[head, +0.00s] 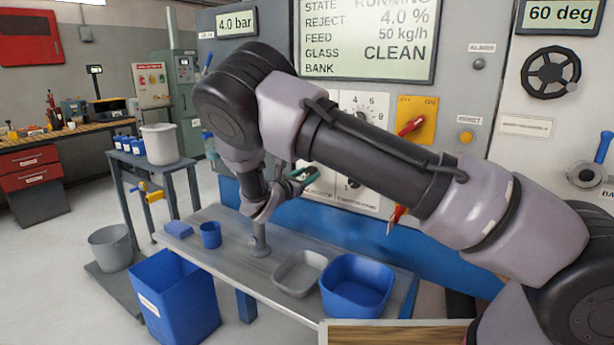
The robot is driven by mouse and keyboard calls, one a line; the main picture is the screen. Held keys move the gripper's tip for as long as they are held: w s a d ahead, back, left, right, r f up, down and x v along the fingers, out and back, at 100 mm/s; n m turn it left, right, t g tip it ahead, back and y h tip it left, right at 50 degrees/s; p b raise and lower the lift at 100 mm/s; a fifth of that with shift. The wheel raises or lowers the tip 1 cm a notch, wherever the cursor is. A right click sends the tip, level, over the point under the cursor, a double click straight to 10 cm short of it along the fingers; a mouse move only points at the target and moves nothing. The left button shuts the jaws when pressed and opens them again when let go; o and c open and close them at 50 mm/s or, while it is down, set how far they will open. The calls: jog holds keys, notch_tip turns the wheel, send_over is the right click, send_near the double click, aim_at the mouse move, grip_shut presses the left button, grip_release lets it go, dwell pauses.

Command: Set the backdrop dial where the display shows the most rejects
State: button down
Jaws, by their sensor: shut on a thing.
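The large display (372,40) reads state RUNNING, reject 4.0 %, feed 50 kg/h and glass CLEAN. An upper plate (362,103) shows the numbers 4, 6 and 8. My gripper (305,176) is at the lower left plate (322,188), its green-tipped fingers shut on what looks like that plate's dial. The dial itself is mostly hidden, and I cannot read which plate is labelled backdrop.
A yellow plate with a red switch (411,127) is right of the dials. Displays read 4.0 bar (237,23) and 60 deg (562,14). A black handwheel (551,72) is at right. A bench below holds a grey tray (300,273) and a blue tub (357,287).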

jog(key=shift+m, duration=8.3)
jog(key=shift+f, duration=0.1)
jog(key=shift+c, duration=1.4)
grip_release()
jog(key=shift+a, duration=0.1)
